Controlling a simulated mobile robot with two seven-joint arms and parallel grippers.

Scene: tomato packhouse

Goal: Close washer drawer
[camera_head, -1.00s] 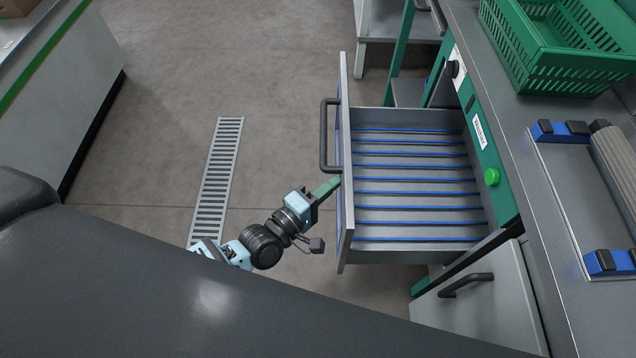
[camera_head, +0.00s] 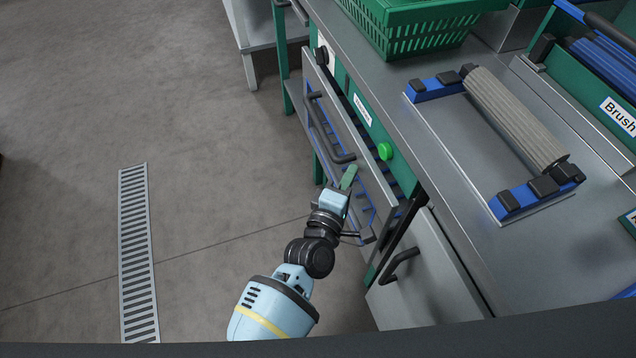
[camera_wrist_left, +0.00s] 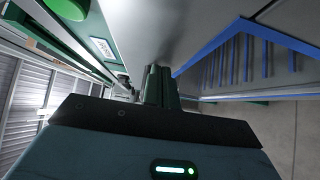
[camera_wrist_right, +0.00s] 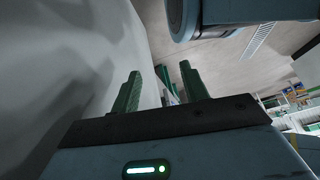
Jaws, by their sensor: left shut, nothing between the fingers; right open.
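The washer drawer's grey front panel (camera_head: 352,125), with a dark bar handle (camera_head: 325,128), stands close to the cabinet in the head view. In the left wrist view the closed fingers (camera_wrist_left: 160,86) point along a grey surface with blue lines. My right gripper (camera_wrist_right: 160,90) is open and empty, seen only in its own wrist view beside a pale surface.
A green button (camera_head: 385,151) sits on the green cabinet strip above the drawer. A lower cabinet door (camera_head: 425,270) with a handle is on the near side. The worktop holds a green crate (camera_head: 420,42) and a roller (camera_head: 515,118). The floor at left, with a drain grate (camera_head: 138,255), is clear.

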